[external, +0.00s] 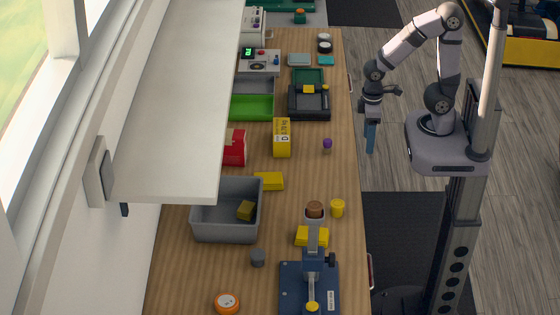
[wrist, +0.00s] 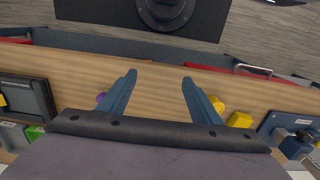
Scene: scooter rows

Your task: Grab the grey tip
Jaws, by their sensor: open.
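A small dark grey piece (external: 257,257), the only small loose grey thing I can make out, stands on the wooden bench in the external view. It is left of the blue press and below the grey bin. I cannot make it out in the wrist view. My gripper (external: 371,150) hangs fingers down just off the bench's right edge, well above and right of the grey piece in the picture. In the wrist view my gripper (wrist: 159,78) has its two blue fingers apart, with nothing held between them.
The blue press (external: 310,285), a yellow block (external: 305,237), a brown-topped cup (external: 315,210) and a yellow cup (external: 338,208) stand right of the grey piece. A grey bin (external: 212,229) is above it. A white shelf (external: 175,110) overhangs the bench's left side.

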